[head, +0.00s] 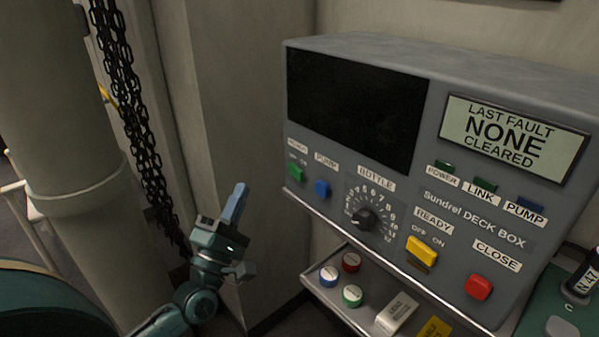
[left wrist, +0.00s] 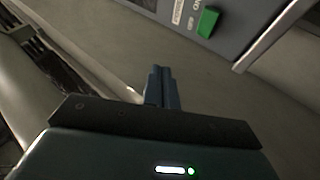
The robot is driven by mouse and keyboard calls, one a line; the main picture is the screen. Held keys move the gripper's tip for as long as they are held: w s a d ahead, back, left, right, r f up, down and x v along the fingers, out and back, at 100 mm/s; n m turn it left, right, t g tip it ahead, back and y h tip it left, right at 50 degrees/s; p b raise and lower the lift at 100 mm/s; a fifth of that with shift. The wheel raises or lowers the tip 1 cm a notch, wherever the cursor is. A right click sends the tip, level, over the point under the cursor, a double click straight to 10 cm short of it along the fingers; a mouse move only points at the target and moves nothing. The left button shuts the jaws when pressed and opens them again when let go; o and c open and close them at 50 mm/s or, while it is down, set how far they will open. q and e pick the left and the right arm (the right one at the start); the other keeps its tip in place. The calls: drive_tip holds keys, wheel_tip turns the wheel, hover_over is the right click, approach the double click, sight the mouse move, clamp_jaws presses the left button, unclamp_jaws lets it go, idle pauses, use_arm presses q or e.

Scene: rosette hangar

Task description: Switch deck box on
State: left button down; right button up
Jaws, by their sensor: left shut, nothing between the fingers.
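The grey deck box (head: 460,190) fills the right of the head view. Its large left screen (head: 355,105) is black, and a smaller display (head: 515,135) reads "LAST FAULT NONE CLEARED". A green switch (head: 296,172) marked OFF and ON sits at the lower left of its front; the green switch also shows at the top of the left wrist view (left wrist: 208,21). My left gripper (head: 238,190) is shut and empty, left of the green switch and a little lower, apart from the box. It shows in the left wrist view too (left wrist: 162,72).
Beside the green switch are a blue switch (head: 322,188), a bottle dial (head: 364,218), a yellow switch (head: 422,250) and a red button (head: 478,287). A shelf below holds several coloured caps (head: 352,295). A chain (head: 135,110) and a thick column (head: 70,130) stand at left.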

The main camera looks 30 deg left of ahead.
sight(295, 172)
use_arm(q)
drive_tip(key=w+d, duration=0.4)
drive_tip(key=w, duration=0.3)
drive_tip(key=shift+w+d+b, duration=0.3)
drive_tip(key=shift+b, duration=0.1)
idle(2.1)
drive_tip(key=shift+w+d, duration=0.15)
drive_tip(key=shift+w, duration=0.15)
drive_tip(key=shift+w+d+r, duration=0.2)
drive_tip(key=shift+d+r, duration=0.05)
idle(1.2)
